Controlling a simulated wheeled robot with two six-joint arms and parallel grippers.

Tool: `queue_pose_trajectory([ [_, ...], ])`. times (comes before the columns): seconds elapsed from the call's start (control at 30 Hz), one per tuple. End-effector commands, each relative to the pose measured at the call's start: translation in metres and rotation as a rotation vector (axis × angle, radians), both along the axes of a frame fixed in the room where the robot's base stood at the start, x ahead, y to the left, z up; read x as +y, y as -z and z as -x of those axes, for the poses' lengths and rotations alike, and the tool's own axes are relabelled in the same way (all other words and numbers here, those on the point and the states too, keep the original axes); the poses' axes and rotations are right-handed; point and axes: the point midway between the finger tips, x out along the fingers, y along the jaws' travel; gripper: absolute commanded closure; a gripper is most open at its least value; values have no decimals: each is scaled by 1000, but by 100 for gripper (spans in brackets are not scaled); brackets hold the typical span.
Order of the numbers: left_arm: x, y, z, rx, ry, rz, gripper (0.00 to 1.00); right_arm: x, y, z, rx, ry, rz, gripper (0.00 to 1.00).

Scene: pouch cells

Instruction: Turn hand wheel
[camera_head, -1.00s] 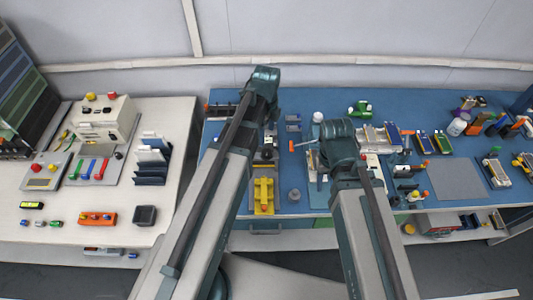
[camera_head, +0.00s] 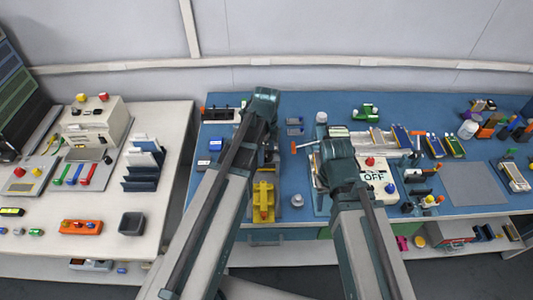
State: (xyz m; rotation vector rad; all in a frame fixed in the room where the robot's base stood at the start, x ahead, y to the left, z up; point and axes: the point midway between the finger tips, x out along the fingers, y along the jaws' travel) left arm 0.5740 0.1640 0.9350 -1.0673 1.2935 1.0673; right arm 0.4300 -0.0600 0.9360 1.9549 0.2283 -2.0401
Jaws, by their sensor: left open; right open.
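I cannot make out a hand wheel clearly. A yellow device (camera_head: 263,203) stands near the front edge of the blue table, with a small grey round part (camera_head: 297,200) to its right. A white panel (camera_head: 375,185) with a red knob, a blue knob and the word OFF is partly hidden by my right arm. A thin lever with an orange knob (camera_head: 293,148) sticks out to the left of that station. My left arm rises past the yellow device, and my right arm covers the middle of the station. Both grippers are hidden behind my arm links.
The blue table (camera_head: 215,185) holds many small parts, with a grey mat (camera_head: 471,183) at right. A white table (camera_head: 100,245) at left carries a boxy machine (camera_head: 95,122), a dark slotted rack (camera_head: 143,178) and a dark bin (camera_head: 132,224). A gap separates the tables.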

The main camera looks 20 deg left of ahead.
Motion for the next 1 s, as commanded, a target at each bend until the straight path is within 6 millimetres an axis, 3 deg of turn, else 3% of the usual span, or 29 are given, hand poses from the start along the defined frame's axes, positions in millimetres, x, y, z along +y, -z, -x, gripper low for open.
queue_pose_trajectory([
  [0.07,0,0,0,0,0,0,18,0,0,0,0,0,0,50],
  [0.53,0,0,0,0,0,0,100,0,0,0,0,0,0,50],
  [1.0,0,0,0,0,-138,0,100,0,0,0,0,0,0,50],
])
